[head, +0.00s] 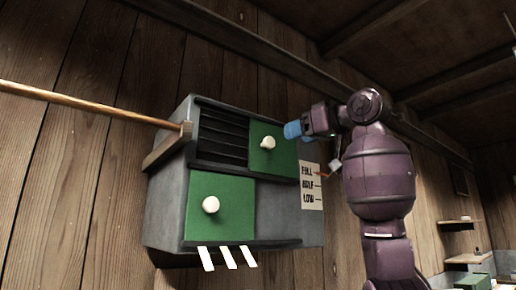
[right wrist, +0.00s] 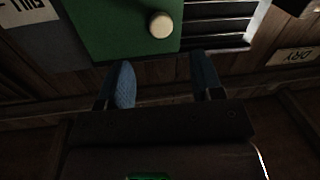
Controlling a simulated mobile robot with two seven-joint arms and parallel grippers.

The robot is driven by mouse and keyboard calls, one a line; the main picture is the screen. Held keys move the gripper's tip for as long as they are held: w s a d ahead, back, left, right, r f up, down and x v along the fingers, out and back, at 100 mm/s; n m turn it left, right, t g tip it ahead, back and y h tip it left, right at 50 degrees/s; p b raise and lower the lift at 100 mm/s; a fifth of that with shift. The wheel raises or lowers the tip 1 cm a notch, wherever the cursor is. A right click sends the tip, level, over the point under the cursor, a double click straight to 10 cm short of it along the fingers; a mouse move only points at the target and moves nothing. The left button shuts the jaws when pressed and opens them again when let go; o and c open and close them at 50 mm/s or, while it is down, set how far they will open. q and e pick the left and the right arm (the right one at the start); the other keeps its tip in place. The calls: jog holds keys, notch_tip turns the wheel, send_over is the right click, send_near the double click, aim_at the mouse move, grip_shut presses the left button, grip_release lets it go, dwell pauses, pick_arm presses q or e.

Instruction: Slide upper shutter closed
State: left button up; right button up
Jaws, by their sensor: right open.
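A grey box hangs on the plank wall. Its upper shutter (head: 257,165) is a green panel with a white knob (head: 268,143). It covers the right part of the upper opening; dark slats (head: 220,133) show bare to its left. The shutter (right wrist: 105,30), knob (right wrist: 161,25) and slats (right wrist: 220,28) also show in the right wrist view. My right gripper (head: 292,130) is open and empty, right of the upper knob. In the right wrist view its blue fingertips (right wrist: 163,77) are apart, with the knob beyond the gap, not between them. My left gripper is not in view.
A lower green shutter (head: 235,215) with a white knob (head: 211,204) sits below left. White strips (head: 228,257) hang under the box. A label card (head: 311,186) is at its right side, and a wooden pole (head: 90,107) meets its left side. Shelves (head: 460,222) stand far right.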

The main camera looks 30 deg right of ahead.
aim_at(271, 142)
jog(key=p+x, duration=0.2)
jog(key=x, duration=0.5)
jog(key=shift+w+a+r+p, duration=0.1)
jog(key=shift+w+p, duration=0.25)
jog(key=shift+w, duration=0.05)
jog(key=shift+p+x, duration=0.35)
jog(key=shift+x, duration=0.8)
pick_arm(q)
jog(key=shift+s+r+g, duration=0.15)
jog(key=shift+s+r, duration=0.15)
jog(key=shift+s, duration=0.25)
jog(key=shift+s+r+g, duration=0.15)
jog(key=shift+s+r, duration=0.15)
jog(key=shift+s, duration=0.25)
pick_arm(e)
grip_shut()
jog(key=shift+s, duration=0.1)
